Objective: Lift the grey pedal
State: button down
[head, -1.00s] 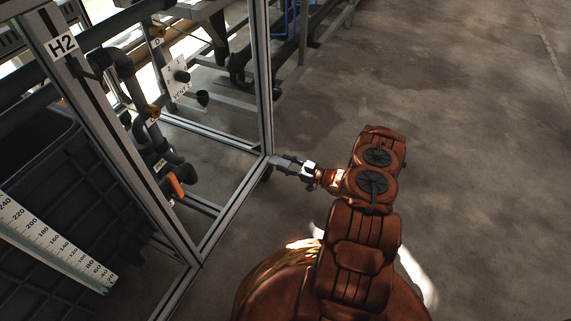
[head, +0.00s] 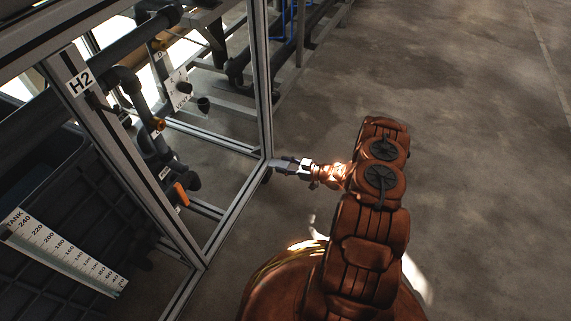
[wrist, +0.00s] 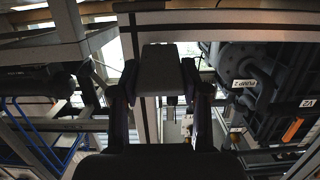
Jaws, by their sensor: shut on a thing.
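The grey pedal (head: 280,166) sticks out from the foot of the metal frame's corner post, low near the floor. My gripper (head: 289,167) reaches it from the right, in line with it. In the wrist view the pedal (wrist: 160,70) is a flat grey block between the two dark fingers of my gripper (wrist: 161,88). The fingers are shut on its sides. The pedal's joint to the frame is hidden, and its exact height is hard to tell.
The metal frame (head: 263,90) with an H2 label (head: 80,83) stands at the left, holding pipes, valves and a dark tank (head: 60,235) with a white scale (head: 65,255). Concrete floor (head: 480,150) to the right is clear.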

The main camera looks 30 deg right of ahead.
jog(key=c, duration=0.6)
grip_release()
jog(key=shift+o, duration=0.2)
jog(key=v, duration=1.2)
jog(key=shift+w+r, duration=0.1)
